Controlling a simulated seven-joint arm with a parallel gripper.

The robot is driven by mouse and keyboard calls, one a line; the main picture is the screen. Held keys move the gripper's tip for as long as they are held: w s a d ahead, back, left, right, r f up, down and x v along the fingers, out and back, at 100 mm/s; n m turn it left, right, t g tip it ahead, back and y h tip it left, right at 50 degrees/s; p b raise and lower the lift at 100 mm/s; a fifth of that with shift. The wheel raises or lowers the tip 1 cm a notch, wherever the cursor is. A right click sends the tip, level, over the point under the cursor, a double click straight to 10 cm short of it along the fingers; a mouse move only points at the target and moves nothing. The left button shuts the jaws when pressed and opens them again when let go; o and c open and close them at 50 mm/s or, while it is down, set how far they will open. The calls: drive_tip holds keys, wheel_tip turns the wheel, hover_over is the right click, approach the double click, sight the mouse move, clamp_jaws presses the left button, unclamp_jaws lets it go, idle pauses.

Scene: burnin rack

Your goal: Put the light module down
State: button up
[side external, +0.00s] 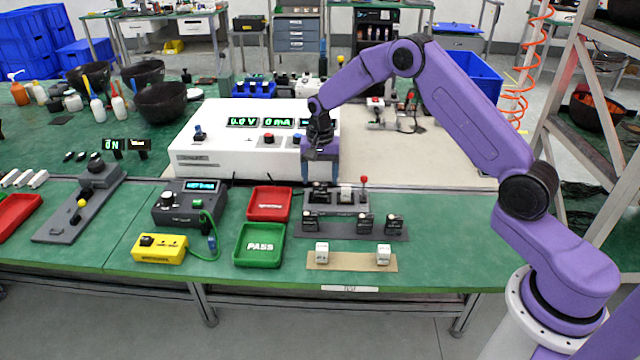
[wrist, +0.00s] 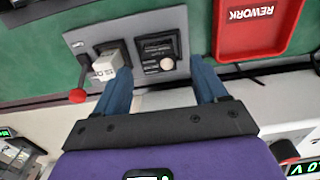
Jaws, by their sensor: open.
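A light module (side external: 346,192) sits in a socket of the grey fixture (side external: 349,209); the wrist view shows this white block (wrist: 108,65) left of my left finger. A dark module (wrist: 158,54) with a round pale disc sits in the fixture's other socket, between my finger ends in that view. My gripper (side external: 320,182) points down over the left part of the fixture; its blue fingers (wrist: 160,72) are apart, with nothing clearly gripped. Two more light modules, left (side external: 322,252) and right (side external: 384,254), stand on a tan strip (side external: 352,262) in front.
A red-knobbed lever (side external: 364,181) rises at the fixture's right end. Dark modules (side external: 364,224) stand on a dark strip before it. A red REWORK tray (side external: 269,204) and green PASS tray (side external: 259,245) lie left. A white instrument (side external: 250,140) stands behind.

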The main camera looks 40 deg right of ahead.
sight(320, 183)
wheel_tip(320, 183, up, 9)
drive_tip(key=shift+f, duration=0.15)
drive_tip(key=s+a+r+n, duration=0.3)
drive_tip(key=s+a+n, duration=0.25)
drive_tip(key=s, duration=0.45)
drive_tip(key=s+a+r+n, duration=0.4)
drive_tip(key=s+a+n, duration=0.15)
drive_tip(key=s, duration=0.35)
drive_tip(key=s+d+n, duration=0.2)
drive_tip(key=s+n, duration=0.3)
drive_tip(key=s, duration=0.7)
drive_tip(key=s+d+n, duration=0.2)
drive_tip(key=s+n, duration=0.3)
drive_tip(key=s, duration=0.6)
drive_tip(key=shift+s+d+f+n, duration=0.3)
drive_tip(key=shift+s+d, duration=0.05)
drive_tip(key=shift+d, duration=0.05)
drive_tip(key=shift+c, duration=0.4)
